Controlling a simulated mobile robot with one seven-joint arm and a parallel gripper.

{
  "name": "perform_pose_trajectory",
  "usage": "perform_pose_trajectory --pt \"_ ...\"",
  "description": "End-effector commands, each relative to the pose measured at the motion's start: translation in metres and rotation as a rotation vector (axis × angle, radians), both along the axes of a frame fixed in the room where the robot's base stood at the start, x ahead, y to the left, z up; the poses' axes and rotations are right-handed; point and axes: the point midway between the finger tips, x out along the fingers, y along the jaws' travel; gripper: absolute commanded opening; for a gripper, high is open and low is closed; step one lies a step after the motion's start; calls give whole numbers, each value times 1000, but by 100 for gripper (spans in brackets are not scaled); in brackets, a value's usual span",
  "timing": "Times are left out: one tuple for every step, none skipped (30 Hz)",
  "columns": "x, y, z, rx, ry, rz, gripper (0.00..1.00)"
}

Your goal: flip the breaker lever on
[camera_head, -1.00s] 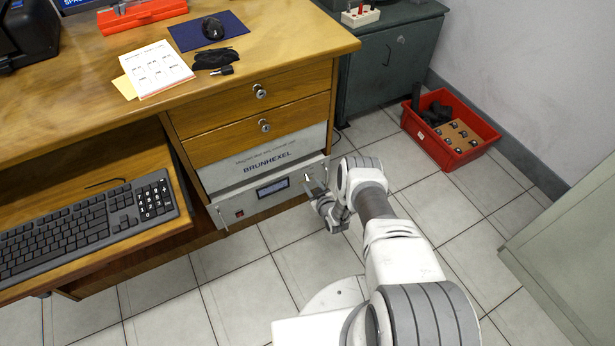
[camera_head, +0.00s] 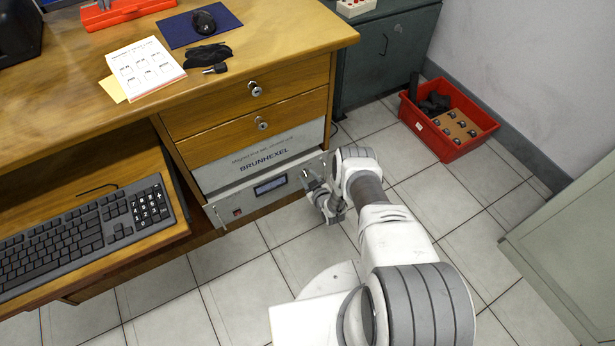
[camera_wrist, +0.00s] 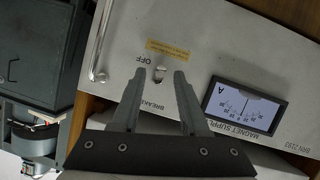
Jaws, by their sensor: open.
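The breaker lever (camera_wrist: 159,74) is a small pale metal toggle on the grey power supply panel. It shows in the wrist view beside an OFF label and a partly covered BREAKER label. The magnet supply unit (camera_head: 222,210) sits under the desk drawers in the head view. My gripper (camera_wrist: 160,84) is open, with its two fingertips either side of the lever in the picture. I cannot tell whether either finger touches it. In the head view my gripper (camera_head: 324,203) is at the unit's right end, and the lever cannot be made out there.
A meter display (camera_wrist: 243,107) lies right of the fingers, and a metal handle (camera_wrist: 98,45) stands out at the left. The desk drawers (camera_head: 250,128) are above the unit. A red crate (camera_head: 449,145) stands on the floor at the right. Open tiled floor lies between.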

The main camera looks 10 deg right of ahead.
Motion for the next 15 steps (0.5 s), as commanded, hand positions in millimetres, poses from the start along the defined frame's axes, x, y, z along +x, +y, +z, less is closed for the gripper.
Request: perform_pose_trajectory --pt "0 0 0 0 0 0 39" --pt "0 0 0 0 0 0 33" --pt "0 0 0 0 0 0 26" --pt "0 0 0 0 0 0 21" --pt "0 0 0 0 0 0 15" --pt "0 0 0 0 0 0 8" --pt "0 0 0 0 0 0 3" --pt "0 0 0 0 0 0 0" --pt "0 0 0 0 0 0 0" --pt "0 0 0 0 0 0 0" --pt "0 0 0 0 0 0 0" --pt "0 0 0 0 0 0 0" --pt "0 0 0 0 0 0 0" --pt "0 0 0 0 0 0 0" --pt "0 0 0 0 0 0 0"
